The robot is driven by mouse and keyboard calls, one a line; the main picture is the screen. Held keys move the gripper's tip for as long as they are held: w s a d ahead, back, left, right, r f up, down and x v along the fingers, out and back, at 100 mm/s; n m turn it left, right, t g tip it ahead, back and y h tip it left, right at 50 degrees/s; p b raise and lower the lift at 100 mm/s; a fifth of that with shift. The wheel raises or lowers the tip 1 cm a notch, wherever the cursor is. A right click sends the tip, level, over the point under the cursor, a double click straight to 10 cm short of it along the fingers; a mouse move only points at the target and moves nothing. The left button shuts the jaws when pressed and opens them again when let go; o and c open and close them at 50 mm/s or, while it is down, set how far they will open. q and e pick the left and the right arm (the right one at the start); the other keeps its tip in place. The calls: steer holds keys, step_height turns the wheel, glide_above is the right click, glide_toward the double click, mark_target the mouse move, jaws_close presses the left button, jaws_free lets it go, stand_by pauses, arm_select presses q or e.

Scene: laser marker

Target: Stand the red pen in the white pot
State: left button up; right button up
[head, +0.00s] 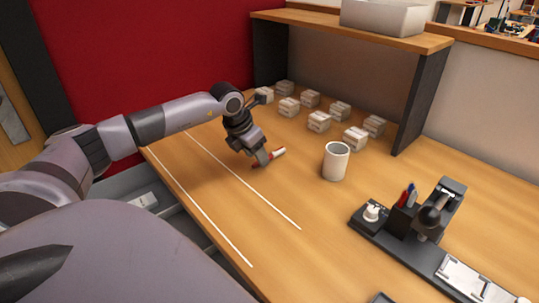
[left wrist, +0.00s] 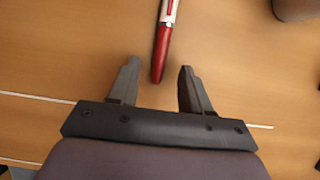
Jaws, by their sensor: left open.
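A red pen with a white and silver section lies on the wooden table. In the left wrist view the pen (left wrist: 163,45) points down the picture, its red end just between the tips of my left gripper (left wrist: 157,82). The two fingers are apart, with a gap on each side of the pen. In the head view my left gripper (head: 262,160) reaches down at the pen (head: 277,155) and hides part of it. The white pot (head: 336,161) stands upright on the table to the right of the pen. My right gripper is not in view.
Several small grey-white blocks (head: 319,121) stand behind the pot, under a wooden shelf (head: 350,30). A black device (head: 432,212) with pens in a holder stands at the right.

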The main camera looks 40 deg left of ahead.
arm_select(q)
steer(key=shift+x, duration=0.85)
steer(key=shift+a, duration=0.1)
jaws_close()
steer(key=shift+r, duration=0.2)
step_height(320, 180, up, 20)
steer(key=shift+f, duration=0.2)
